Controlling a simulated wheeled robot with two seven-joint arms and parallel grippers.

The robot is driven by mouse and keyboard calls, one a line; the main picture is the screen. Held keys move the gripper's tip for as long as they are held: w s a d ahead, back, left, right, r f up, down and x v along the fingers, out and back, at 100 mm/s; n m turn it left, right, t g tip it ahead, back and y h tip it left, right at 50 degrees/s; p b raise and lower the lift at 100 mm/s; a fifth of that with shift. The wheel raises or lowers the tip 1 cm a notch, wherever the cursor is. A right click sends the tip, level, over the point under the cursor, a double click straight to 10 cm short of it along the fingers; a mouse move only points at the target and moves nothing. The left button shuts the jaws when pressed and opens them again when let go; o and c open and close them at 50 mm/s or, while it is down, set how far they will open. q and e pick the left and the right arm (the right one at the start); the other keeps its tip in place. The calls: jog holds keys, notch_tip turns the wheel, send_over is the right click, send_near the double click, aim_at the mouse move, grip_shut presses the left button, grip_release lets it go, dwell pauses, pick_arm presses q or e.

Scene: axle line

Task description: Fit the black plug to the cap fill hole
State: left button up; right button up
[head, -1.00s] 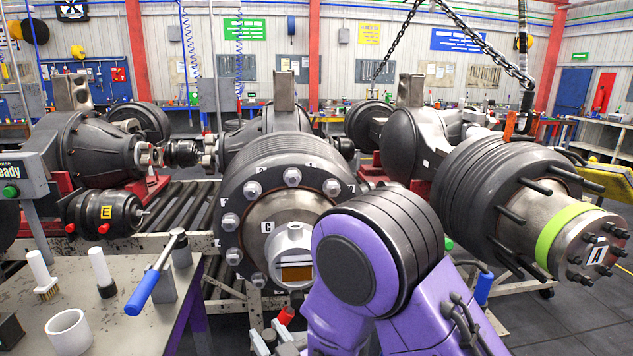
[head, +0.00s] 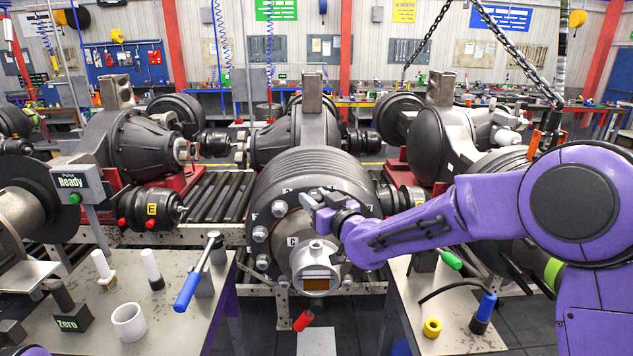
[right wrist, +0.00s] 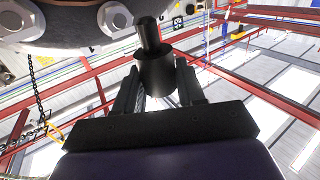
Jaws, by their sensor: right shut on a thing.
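My right gripper (head: 332,208) is shut on the black plug (right wrist: 157,75). In the right wrist view the plug is a wide dark cylinder between the fingers, with a narrower stem toward the metal above. In the head view I cannot make out the plug. The grey cap (head: 299,256) sits on the face of the middle hub marked C, with an amber window (head: 318,285) low on it. A small round boss (head: 317,246) stands at its top; I cannot tell whether it is the fill hole. The gripper is above and slightly right of the cap. My left gripper is out of view.
Large bolts (head: 260,234) ring the hub flange close to my gripper. A left bench (head: 165,325) holds brushes, a white cup (head: 129,322) and a blue-handled tool (head: 187,291). A right bench (head: 455,335) holds a yellow ring (head: 432,328) and a blue-topped tool (head: 484,310).

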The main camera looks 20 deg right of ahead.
jog(key=shift+w+r, duration=0.15)
jog(key=shift+r, duration=0.1)
jog(key=shift+s, duration=0.3)
notch_tip(320, 180, down, 6)
jog(key=b, duration=0.5)
jog(key=shift+w+r, duration=0.1)
jog(key=shift+r, duration=0.1)
jog(key=shift+r, duration=0.1)
jog(key=shift+f, duration=0.25)
dwell(0.4)
jog(key=shift+f+b, duration=1.8)
jog(key=shift+f, duration=0.2)
